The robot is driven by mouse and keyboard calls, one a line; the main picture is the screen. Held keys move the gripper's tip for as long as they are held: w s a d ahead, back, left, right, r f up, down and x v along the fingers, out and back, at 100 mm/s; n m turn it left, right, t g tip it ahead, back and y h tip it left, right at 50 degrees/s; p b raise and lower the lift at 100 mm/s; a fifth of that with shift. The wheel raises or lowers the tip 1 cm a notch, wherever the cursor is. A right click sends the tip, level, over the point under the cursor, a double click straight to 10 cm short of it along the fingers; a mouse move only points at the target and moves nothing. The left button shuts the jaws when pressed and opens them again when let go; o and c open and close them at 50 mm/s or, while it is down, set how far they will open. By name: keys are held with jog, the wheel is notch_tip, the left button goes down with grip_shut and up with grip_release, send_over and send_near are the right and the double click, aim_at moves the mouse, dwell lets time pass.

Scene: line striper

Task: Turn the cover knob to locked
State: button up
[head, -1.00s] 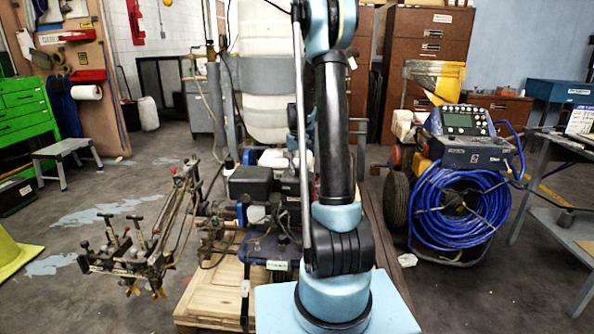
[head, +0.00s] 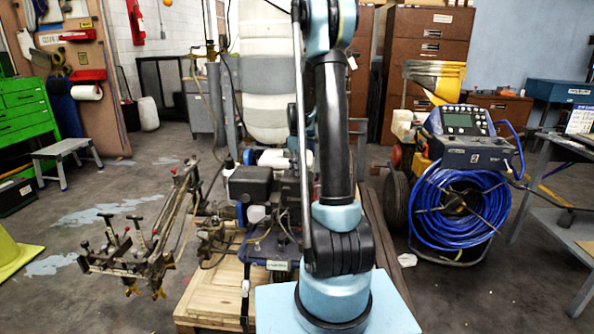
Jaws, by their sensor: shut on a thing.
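The line striper (head: 252,185) stands in the middle of the head view, with a dark box-shaped unit on top and hoses and metal frames around it. My arm rises in front of its right side and hides part of it. I cannot make out the cover knob or its setting. My gripper does not show; the far part of my arm is mostly hidden behind the near links.
A metal frame with several spray fittings (head: 140,250) sticks out at the left. A wooden pallet (head: 215,290) lies under the striper. A blue hose reel machine (head: 460,200) stands at the right, beside a grey table (head: 560,150). Open floor lies at the left.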

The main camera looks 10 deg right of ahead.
dwell(0.4)
jog(key=o, duration=1.1)
jog(key=shift+r, duration=0.1)
notch_tip(320, 180, up, 12)
jog(key=shift+f, duration=0.15)
